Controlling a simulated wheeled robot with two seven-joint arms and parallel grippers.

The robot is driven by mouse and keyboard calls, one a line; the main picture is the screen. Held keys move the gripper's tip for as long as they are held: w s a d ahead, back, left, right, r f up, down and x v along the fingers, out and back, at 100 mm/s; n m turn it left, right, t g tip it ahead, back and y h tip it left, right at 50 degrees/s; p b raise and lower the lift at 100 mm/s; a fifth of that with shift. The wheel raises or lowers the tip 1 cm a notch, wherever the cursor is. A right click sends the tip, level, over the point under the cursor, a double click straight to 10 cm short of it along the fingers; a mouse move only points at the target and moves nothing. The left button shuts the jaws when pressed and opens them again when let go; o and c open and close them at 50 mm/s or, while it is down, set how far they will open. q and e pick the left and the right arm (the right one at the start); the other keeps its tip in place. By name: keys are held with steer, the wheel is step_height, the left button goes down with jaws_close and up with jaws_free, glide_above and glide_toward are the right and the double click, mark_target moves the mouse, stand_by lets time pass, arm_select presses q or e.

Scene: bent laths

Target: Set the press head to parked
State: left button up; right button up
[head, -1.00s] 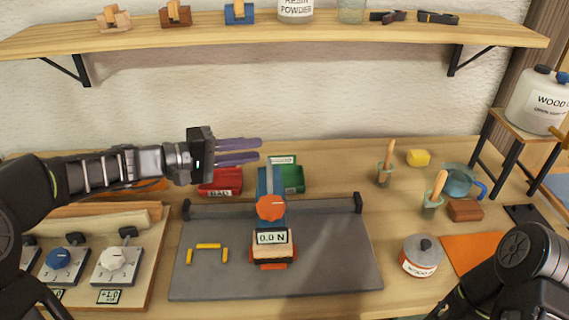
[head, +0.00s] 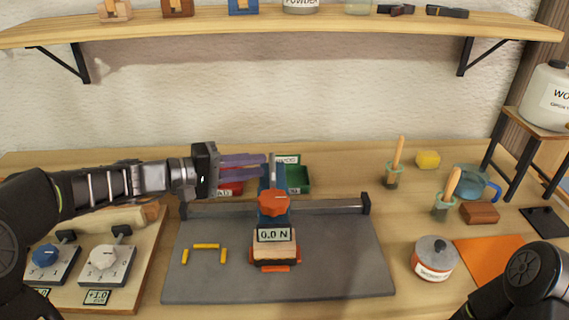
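The press head (head: 274,204) is an orange knob on a blue upright at the back middle of the grey plate (head: 330,265). A display (head: 272,235) reading 0.0 N sits below it, above a wooden block (head: 274,250) with orange parts. My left gripper (head: 264,167) reaches in from the left, its purple fingers pointing right, with tips at the upper part of the blue upright. A narrow gap shows between the fingers, with nothing clearly held. I cannot tell whether they touch the upright. My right arm shows at the lower right; its gripper is out of view.
A red bin (head: 230,188) and a green bin (head: 298,178) stand behind the plate. Dial boxes (head: 107,257) are at left. A tin (head: 434,258), brush jars (head: 443,206) and a blue jug (head: 474,181) are at right. A shelf (head: 280,32) spans above.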

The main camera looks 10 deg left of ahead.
arm_select(q)
steer(key=p+x, duration=0.1)
steer(key=x, duration=0.6)
steer(key=shift+w+d+p, duration=0.2)
steer(key=shift+d+p, duration=0.1)
steer(key=shift+f, duration=0.1)
steer(key=shift+c, duration=0.2)
jaws_close()
stand_by(1.0)
